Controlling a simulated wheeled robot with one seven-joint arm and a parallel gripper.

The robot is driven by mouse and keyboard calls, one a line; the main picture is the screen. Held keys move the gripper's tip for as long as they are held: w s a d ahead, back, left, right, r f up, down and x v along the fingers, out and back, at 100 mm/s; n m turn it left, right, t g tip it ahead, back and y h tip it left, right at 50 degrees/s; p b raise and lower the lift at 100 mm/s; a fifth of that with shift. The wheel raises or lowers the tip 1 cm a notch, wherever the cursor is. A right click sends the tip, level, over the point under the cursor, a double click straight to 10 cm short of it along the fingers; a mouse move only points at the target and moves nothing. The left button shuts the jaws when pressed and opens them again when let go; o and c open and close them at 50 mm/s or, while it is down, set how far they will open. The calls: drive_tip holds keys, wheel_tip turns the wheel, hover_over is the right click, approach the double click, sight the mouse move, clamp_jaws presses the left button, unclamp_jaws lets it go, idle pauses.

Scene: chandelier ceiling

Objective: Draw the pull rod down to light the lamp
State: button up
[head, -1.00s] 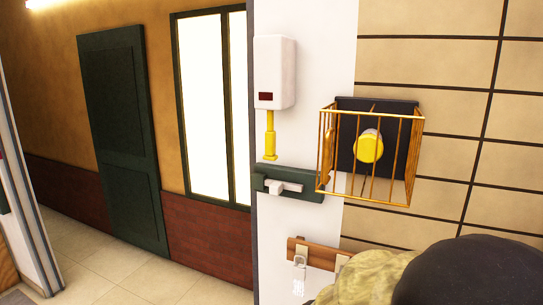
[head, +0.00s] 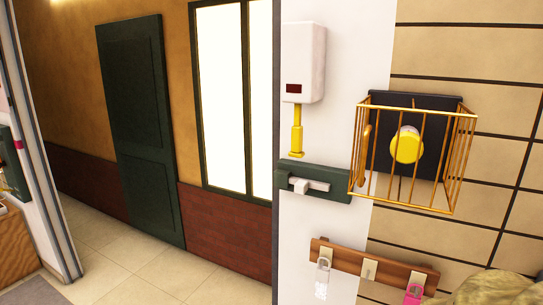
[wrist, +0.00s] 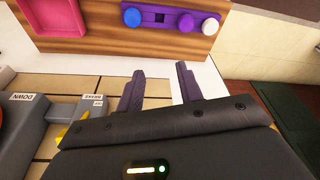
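The yellow pull rod (head: 297,131) hangs straight down from the underside of a white wall box (head: 303,62) in the head view. The box has a small dark red window (head: 294,88) low on its front, which looks unlit. My gripper (wrist: 159,70) shows only in the wrist view. Its two dark purple fingers are spread apart with nothing between them. The rod is not clearly recognisable in the wrist view, and my gripper is not in the head view.
A green bracket with a white latch (head: 313,184) sits below the rod. A gold wire cage (head: 448,190) surrounds a yellow knob at right. A wooden hook rack (head: 340,257) is lower. The wrist view shows a wooden panel (wrist: 90,32) with coloured knobs and grey labelled blocks (wrist: 40,118).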

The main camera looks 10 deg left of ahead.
drive_tip(key=shift+o, duration=1)
drive_tip(key=w+a+r+n+t+h, duration=0.2)
drive_tip(key=w+a+r+n, duration=0.4)
drive_tip(key=n, duration=0.4)
drive_tip(key=w+a+r+n+t+h, duration=0.25)
drive_tip(key=w+r+n, duration=0.25)
drive_tip(key=r+n, duration=0.45)
drive_tip(key=a+r+n+t+h, duration=0.1)
drive_tip(key=a+r+n+t, duration=0.4)
drive_tip(key=r, duration=0.7)
drive_tip(key=a+r+n+t, duration=0.5)
drive_tip(key=a+r+n, duration=0.2)
drive_tip(key=a+r, duration=0.3)
wheel_tip(320, 180, up, 3)
drive_tip(key=shift+w+r+h, duration=0.1)
drive_tip(key=shift+w+h, duration=0.25)
drive_tip(key=shift+w+n, duration=0.15)
drive_tip(key=shift+n, duration=0.1)
